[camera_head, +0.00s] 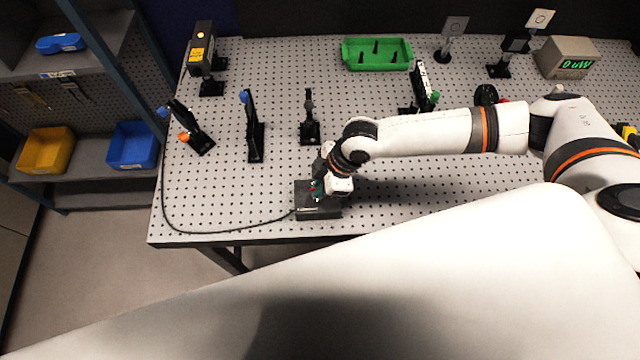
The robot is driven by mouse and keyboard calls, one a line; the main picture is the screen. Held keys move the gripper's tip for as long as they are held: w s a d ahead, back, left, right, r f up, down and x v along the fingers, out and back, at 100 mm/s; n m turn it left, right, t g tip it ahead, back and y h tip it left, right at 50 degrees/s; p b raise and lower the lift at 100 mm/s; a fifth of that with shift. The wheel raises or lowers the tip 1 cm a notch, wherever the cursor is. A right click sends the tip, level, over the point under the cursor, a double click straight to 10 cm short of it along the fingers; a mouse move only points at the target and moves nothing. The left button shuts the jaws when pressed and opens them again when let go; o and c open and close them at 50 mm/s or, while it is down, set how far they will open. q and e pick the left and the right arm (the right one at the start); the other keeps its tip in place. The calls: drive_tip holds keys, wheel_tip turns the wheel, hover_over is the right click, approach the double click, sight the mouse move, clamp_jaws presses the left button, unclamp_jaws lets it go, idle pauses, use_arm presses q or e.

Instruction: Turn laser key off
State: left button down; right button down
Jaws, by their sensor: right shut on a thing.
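A dark laser control box (319,212) sits near the front edge of the perforated table, with a black cable running from it to the left. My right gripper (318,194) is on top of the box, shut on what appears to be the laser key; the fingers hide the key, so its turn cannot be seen. A small patch of green and red shows beside the fingers. The laser head (202,50) with a yellow label stands at the table's back left. My left gripper is not in view.
Optic mounts (254,130) stand on the left and middle of the table. A green tray (377,54) and a power meter (567,58) reading "0 uW" are at the back. A large white arm link of mine covers the foreground. Shelves with bins (46,151) stand left.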

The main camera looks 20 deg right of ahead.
drive_tip(key=n, duration=0.1)
drive_tip(key=n+g+b, duration=0.1)
drive_tip(key=n, duration=0.1)
drive_tip(key=shift+w+n, duration=0.2)
drive_tip(key=shift+n, duration=0.1)
drive_tip(key=n+g+b, duration=0.2)
drive_tip(key=n, duration=0.3)
drive_tip(key=shift+w+a+b, duration=0.1)
drive_tip(key=shift+w+b, duration=0.05)
drive_tip(key=shift+b, duration=0.25)
drive_tip(key=n+g+b, duration=0.1)
drive_tip(key=n, duration=0.1)
drive_tip(key=n+h+b, duration=0.1)
drive_tip(key=n, duration=0.2)
drive_tip(key=shift+w+a+g+h, duration=0.1)
drive_tip(key=shift+g+h, duration=0.2)
drive_tip(key=shift+g, duration=0.1)
drive_tip(key=shift+r+n+h+b, duration=0.15)
drive_tip(key=shift+n+h+b, duration=0.6)
drive_tip(key=shift+n, duration=1.05)
drive_tip(key=c, duration=1.5)
unclamp_jaws()
drive_tip(key=shift+c, duration=0.2)
